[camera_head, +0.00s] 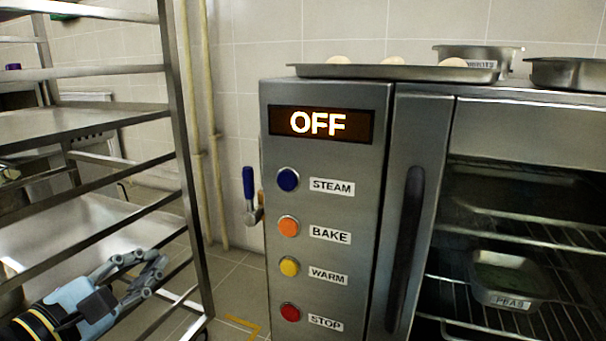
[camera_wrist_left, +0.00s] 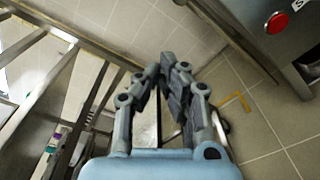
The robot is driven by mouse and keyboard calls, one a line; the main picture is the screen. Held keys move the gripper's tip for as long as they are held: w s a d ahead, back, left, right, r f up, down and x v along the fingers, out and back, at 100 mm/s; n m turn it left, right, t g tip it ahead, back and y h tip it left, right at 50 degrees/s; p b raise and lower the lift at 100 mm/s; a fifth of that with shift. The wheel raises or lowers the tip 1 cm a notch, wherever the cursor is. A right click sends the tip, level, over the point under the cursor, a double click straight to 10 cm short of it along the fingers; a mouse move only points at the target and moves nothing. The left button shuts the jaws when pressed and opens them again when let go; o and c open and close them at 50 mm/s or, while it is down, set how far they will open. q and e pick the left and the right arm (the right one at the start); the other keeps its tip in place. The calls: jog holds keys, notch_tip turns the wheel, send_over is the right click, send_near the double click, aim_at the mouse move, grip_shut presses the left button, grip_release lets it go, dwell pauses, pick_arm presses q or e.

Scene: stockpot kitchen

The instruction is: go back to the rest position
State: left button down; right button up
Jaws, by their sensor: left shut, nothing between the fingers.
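My left gripper (camera_head: 150,272) is at the lower left of the head view, in front of the metal rack and left of the oven. Its fingers point right and slightly up, with nothing between them. In the left wrist view my left gripper (camera_wrist_left: 168,70) shows with its fingertips close together over the floor and rack. It touches nothing that I can make out. My right gripper is in neither view.
The steel oven (camera_head: 330,220) shows OFF on its display (camera_head: 320,124), above several coloured buttons. A pan labelled PEAS (camera_head: 508,280) sits inside. A tray (camera_head: 400,72) lies on top. The metal rack (camera_head: 185,150) stands at left. Tiled floor (camera_head: 235,285) lies between.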

pick_arm(q)
jog(key=s+a+f+n+g+y, duration=0.3)
jog(key=s+a+f+n+y, duration=0.35)
jog(key=n, duration=0.85)
jog(key=s+a+f+n+g+y, duration=0.35)
jog(key=s+f+n, duration=0.45)
jog(key=n, duration=0.7)
jog(key=s+d+f+n+g+h+p, duration=0.2)
jog(key=s+f+n+g+p, duration=0.3)
jog(key=s+f+n, duration=0.45)
jog(key=s+d+f+n+g+h+p, duration=0.2)
jog(key=s+f+n+g+p, duration=0.4)
jog(key=s+n, duration=0.55)
jog(key=s+f+t+p, duration=0.1)
jog(key=s+f+p, duration=0.1)
jog(key=s+p, duration=0.5)
jog(key=s, duration=0.6)
jog(key=shift+s+a, duration=0.25)
jog(key=shift+a, duration=0.15)
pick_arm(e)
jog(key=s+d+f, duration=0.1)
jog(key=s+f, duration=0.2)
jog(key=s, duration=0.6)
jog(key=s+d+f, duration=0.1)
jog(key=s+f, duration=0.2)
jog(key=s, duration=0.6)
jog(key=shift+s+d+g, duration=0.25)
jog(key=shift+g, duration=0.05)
